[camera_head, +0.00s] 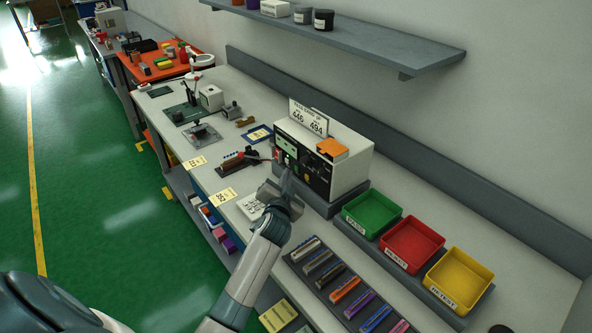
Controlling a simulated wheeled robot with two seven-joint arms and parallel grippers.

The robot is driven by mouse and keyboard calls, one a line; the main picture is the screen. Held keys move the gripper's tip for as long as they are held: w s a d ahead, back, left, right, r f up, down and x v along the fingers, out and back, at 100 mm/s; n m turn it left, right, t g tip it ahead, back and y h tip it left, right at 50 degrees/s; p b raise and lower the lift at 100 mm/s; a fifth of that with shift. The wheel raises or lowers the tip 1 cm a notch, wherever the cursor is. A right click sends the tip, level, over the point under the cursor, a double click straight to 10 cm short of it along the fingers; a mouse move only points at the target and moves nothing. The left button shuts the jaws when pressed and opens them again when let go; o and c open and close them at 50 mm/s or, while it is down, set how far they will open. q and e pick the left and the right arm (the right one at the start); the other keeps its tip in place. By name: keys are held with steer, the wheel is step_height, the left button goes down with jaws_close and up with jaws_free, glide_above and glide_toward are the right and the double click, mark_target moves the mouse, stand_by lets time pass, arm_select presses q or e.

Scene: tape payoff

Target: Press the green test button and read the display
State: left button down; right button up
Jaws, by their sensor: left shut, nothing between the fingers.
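The tester is a white box (352,166) with a black front, standing on a grey base on the bench. A small pale-green display (291,151) shows on its front, too small to read. A sign (309,119) on top carries the figures 446 and 494. My left gripper (286,175) is shut and empty, its tips close to the lower left of the tester's front. I cannot tell whether they touch it. The green test button cannot be made out; the gripper may hide it. My right gripper is not in view.
Green (371,213), red (411,244) and yellow (458,280) bins stand right of the tester. A dark rack (322,268) of several coloured sticks lies in front. An orange block (332,148) sits on the tester. A shelf (360,40) overhangs behind.

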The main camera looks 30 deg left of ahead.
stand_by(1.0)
arm_select(q)
steer(key=shift+w, duration=0.15)
stand_by(0.7)
steer(key=shift+w+d, duration=0.3)
steer(key=shift+w, duration=0.3)
stand_by(0.8)
stand_by(0.3)
steer(key=shift+s, duration=0.15)
steer(key=shift+s+a, duration=0.3)
steer(key=shift+s, duration=0.3)
steer(key=shift+p, duration=0.3)
